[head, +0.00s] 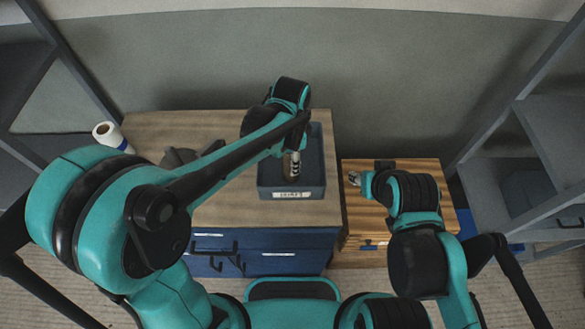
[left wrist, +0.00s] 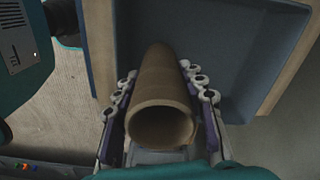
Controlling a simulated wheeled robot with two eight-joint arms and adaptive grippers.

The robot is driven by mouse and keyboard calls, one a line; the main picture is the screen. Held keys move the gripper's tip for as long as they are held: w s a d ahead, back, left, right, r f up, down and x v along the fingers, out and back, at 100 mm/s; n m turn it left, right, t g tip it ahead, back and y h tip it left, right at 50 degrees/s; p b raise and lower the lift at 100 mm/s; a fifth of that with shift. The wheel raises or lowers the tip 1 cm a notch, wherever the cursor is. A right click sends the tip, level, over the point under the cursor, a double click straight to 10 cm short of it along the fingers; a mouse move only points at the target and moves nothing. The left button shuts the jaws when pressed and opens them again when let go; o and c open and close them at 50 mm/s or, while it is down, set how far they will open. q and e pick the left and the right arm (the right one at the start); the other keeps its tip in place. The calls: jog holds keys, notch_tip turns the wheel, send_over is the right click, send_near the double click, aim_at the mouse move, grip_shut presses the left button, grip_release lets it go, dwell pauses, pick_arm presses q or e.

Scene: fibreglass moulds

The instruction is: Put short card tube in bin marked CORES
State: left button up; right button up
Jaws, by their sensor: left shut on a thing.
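A brown card tube (left wrist: 158,88) lies between the fingers of my left gripper (left wrist: 160,82) in the left wrist view, its open end facing the camera. My left gripper is shut on it. In the head view this gripper (head: 294,165) points down inside a grey-blue bin (head: 316,160), which also shows beyond the tube in the left wrist view (left wrist: 235,50). The bin has a pale label (head: 291,195) on its front, too small to read surely. My right gripper (head: 355,178) is over the wooden surface at right; its finger state is unclear.
The bin stands on a wood-topped blue cabinet (head: 225,214). A white roll (head: 108,134) stands at the back left, and dark objects (head: 180,157) lie partly behind my left arm. A slatted wooden unit (head: 430,166) is to the right. Grey shelving (head: 545,125) stands far right.

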pick_arm(q)
notch_tip(320, 180, down, 4)
jog(key=shift+f+b, duration=0.1)
jog(key=shift+b, duration=0.4)
jog(key=shift+s, duration=0.1)
jog(key=o, duration=1)
jog(key=shift+o, duration=0.2)
